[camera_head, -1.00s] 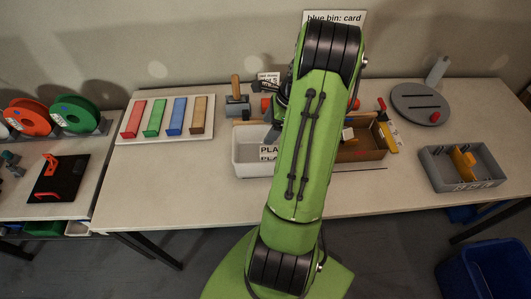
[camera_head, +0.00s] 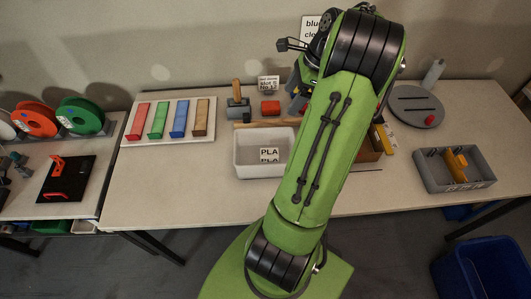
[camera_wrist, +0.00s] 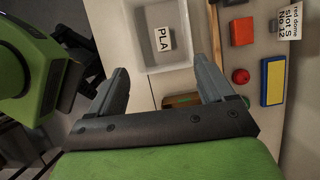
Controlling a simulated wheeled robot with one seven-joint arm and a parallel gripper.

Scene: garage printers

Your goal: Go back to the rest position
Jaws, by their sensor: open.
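My gripper (camera_wrist: 160,72) is open and empty in the wrist view. Its two grey fingers stand wide apart over the worktable. The white bin (camera_wrist: 186,61) with a PLA label lies beyond the fingertips, and nothing is between the fingers. In the head view my green arm reaches up over the middle of the table, its wrist raised near the back wall. The arm hides part of the brown box (camera_head: 369,155) to the right of the white bin (camera_head: 244,168).
The worktable (camera_head: 170,205) also holds a white board with several coloured strips, a red block (camera_head: 270,108), a round grey stand (camera_head: 415,105) and a grey tray (camera_head: 427,178). A blue bin (camera_head: 485,262) stands on the floor at right. The table's front left is clear.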

